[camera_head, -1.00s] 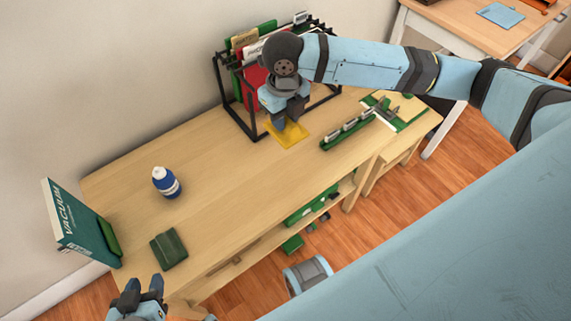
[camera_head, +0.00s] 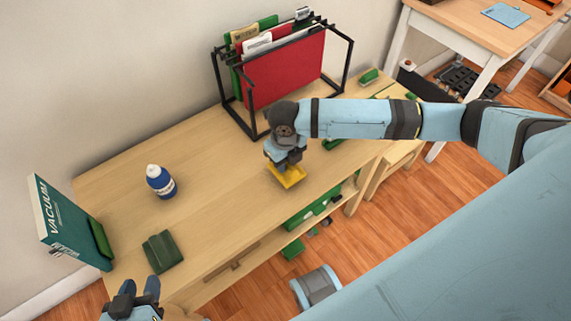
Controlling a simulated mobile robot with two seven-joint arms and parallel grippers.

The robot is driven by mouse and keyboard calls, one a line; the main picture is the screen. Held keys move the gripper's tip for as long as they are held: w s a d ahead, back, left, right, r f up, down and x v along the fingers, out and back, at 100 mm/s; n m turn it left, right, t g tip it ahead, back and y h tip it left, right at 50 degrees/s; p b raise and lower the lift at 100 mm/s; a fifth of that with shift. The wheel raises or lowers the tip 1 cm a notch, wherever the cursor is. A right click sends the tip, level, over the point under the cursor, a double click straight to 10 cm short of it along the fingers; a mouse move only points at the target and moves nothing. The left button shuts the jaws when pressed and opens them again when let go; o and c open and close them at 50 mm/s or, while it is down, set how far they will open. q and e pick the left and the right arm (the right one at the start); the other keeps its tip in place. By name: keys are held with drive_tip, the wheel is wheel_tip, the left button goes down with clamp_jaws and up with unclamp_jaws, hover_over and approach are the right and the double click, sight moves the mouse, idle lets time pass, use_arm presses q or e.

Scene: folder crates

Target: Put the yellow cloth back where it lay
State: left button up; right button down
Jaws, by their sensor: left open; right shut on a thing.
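The yellow cloth (camera_head: 290,178) is a small flat yellow piece at the tip of my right gripper (camera_head: 286,167), which is shut on it. It is over the middle of the wooden table (camera_head: 215,200); whether it touches the wood I cannot tell. My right arm comes in from the right and hides part of the table behind it. My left gripper (camera_head: 139,290) is open and empty at the bottom left, near the table's front edge, below a folded dark green cloth (camera_head: 162,252).
A black wire rack (camera_head: 247,112) with red, green and tan folders stands at the back. A blue and white bottle (camera_head: 160,182) and a teal book marked VACUUM (camera_head: 68,225) stand on the left. Green items lie partly behind my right arm. The table between bottle and rack is clear.

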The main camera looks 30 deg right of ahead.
use_arm(q)
drive_tip(key=shift+f, duration=0.1)
use_arm(e)
drive_tip(key=shift+f, duration=0.65)
use_arm(q)
drive_tip(key=shift+r, duration=0.45)
drive_tip(key=shift+f, duration=0.15)
use_arm(e)
drive_tip(key=c, duration=0.9)
unclamp_jaws()
drive_tip(key=shift+f, duration=0.15)
use_arm(q)
drive_tip(key=shift+f, duration=0.2)
drive_tip(key=shift+f, duration=0.1)
